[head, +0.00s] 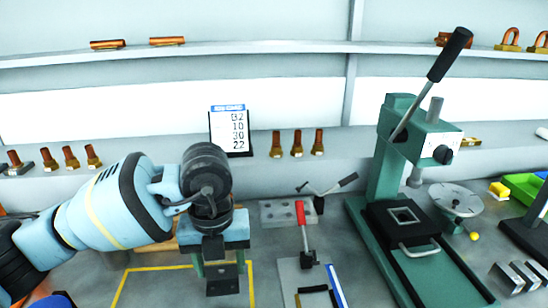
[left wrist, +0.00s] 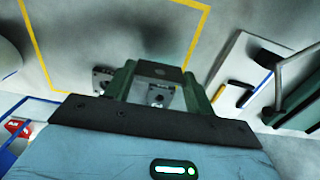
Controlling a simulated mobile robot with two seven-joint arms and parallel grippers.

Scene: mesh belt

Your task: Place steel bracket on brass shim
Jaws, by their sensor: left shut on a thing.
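My left gripper (head: 221,268) hangs over the yellow-taped area of the bench, fingers pointing down. Its green fingers are shut on a dark steel bracket (head: 223,285), which shows below and between them. In the left wrist view the bracket (left wrist: 160,95) is a grey piece with a dark hole, between the fingertips (left wrist: 162,88). I cannot make out a brass shim in either view; the gripper and bracket hide part of the bench beneath. My right gripper is not in view.
A yellow tape outline (head: 117,285) marks the bench around my left gripper. A red-handled clamp (head: 302,225) stands right of it, then a green arbor press (head: 388,160) with a raised lever. A number card (head: 229,130) and copper-coloured bolts (head: 297,143) stand behind.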

